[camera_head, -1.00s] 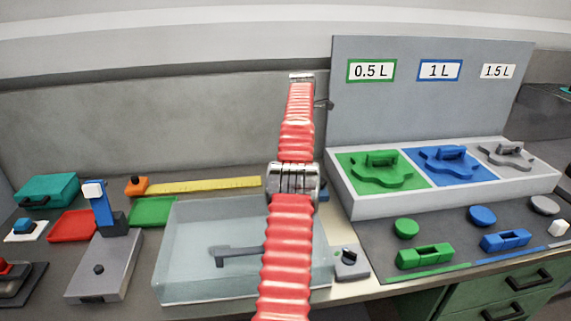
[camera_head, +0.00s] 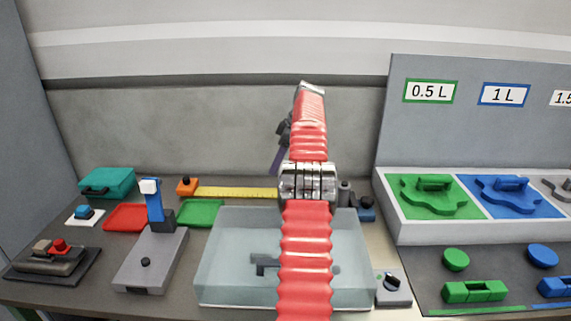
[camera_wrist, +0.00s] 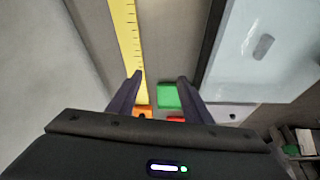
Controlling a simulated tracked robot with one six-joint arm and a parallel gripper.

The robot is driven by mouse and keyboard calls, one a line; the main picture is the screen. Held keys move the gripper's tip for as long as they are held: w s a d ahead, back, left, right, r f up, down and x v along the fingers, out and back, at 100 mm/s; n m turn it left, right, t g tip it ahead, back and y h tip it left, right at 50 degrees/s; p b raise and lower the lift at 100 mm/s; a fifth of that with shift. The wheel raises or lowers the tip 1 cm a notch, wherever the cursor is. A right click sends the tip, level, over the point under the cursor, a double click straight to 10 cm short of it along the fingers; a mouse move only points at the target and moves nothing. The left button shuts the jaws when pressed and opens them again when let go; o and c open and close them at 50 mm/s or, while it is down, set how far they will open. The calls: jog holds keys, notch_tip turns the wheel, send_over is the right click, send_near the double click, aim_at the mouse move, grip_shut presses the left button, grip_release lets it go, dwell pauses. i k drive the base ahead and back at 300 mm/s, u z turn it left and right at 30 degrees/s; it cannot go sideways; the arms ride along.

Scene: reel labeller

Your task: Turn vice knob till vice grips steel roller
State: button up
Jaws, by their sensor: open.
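My gripper (camera_wrist: 160,77) is open and empty in the wrist view, its two dark fingers apart above the bench. The yellow ruler and a green tray show beyond and between them. In the head view the gripper is a dark shape (camera_head: 284,140), partly hidden behind my red arm near the back wall. I cannot make out a vice, its knob or a steel roller with certainty. A small grey upright part (camera_head: 345,192) and a dark blue part (camera_head: 367,207) stand right of my arm, partly hidden behind the clear tub.
A clear tub (camera_head: 225,270) stands mid-bench. To its left are a grey stand with a blue post (camera_head: 153,205), a red tray (camera_head: 125,217), a green tray (camera_head: 200,212), a yellow ruler (camera_head: 235,192) and a teal box (camera_head: 107,182). A green-and-blue fixture stands right.

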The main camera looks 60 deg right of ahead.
aim_at(366, 202)
jog(key=u, duration=0.1)
jog(key=k, duration=1.75)
jog(key=z, duration=0.55)
jog(key=i, duration=1)
jog(key=u, duration=0.1)
